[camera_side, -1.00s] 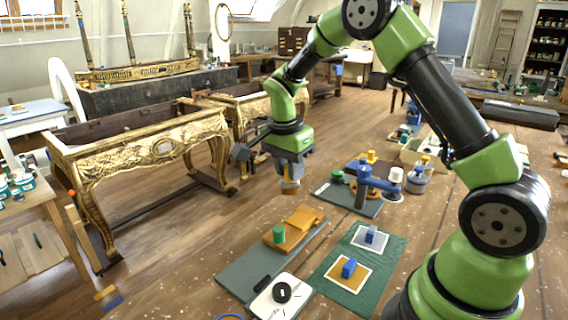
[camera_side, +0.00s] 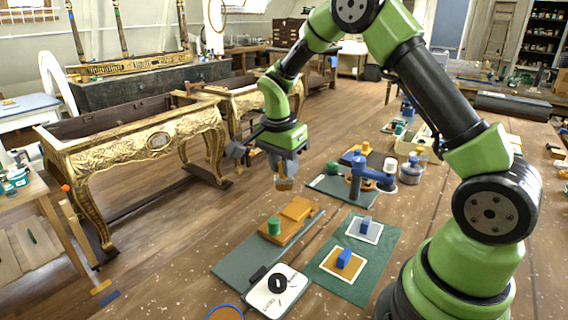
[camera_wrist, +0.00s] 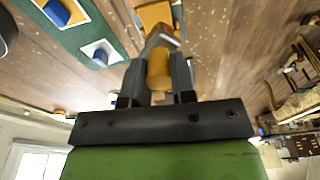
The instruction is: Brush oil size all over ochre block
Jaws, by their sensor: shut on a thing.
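My gripper (camera_side: 285,165) hangs above and behind the ochre block. It is shut on a brush-like tool (camera_side: 285,184), with a tan lower end clear of the block in the side view. In the wrist view, the fingers (camera_wrist: 158,85) hold the tool's ochre cylinder (camera_wrist: 159,68), and a grey metal part extends beyond it. The ochre block (camera_side: 297,208) lies on a grey-green board (camera_side: 240,268), with a raised far part and a green cylinder (camera_side: 274,226) at its near-left end. Part of it shows in the wrist view (camera_wrist: 154,14). I cannot tell whether it carries any size.
A green mat (camera_side: 382,253) holds two bordered squares with a blue block (camera_side: 344,257) and a blue-grey block (camera_side: 366,224). A blue stand (camera_side: 357,178) and a lidded jar (camera_side: 411,172) stand behind. A white card with a black ring (camera_side: 280,282) lies in front.

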